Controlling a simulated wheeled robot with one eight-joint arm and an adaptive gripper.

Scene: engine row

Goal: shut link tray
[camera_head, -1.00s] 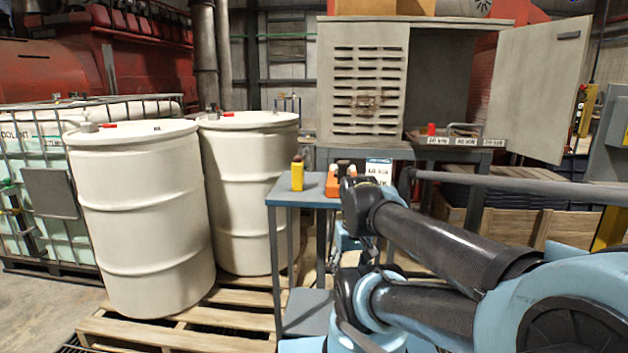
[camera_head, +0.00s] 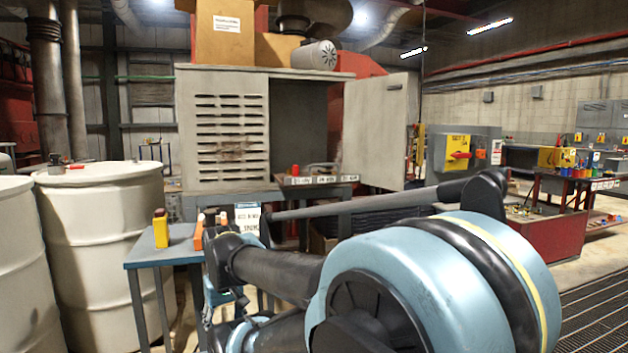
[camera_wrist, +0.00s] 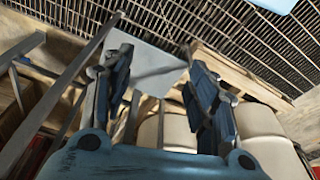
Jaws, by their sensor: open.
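A shallow grey tray (camera_head: 316,180) with white labels on its front sticks out at the bottom of the grey cabinet (camera_head: 225,130), below its open right-hand bay. It looks like the link tray. A red item (camera_head: 295,170) and a pale handle-like bar stand on or behind it. The label text is too small to read surely. My gripper (camera_wrist: 158,85) shows in the wrist view with its two fingers spread and nothing between them. It points down toward floor grating and a pallet, and the tray is not in that view. In the head view my arm hides the gripper's fingers.
The cabinet door (camera_head: 374,130) stands open to the right. A small blue table (camera_head: 165,257) with a yellow item (camera_head: 160,228) stands in front of the cabinet. White drums (camera_head: 105,250) stand at left. A red-sided bench (camera_head: 540,240) is at right, with floor grating before it.

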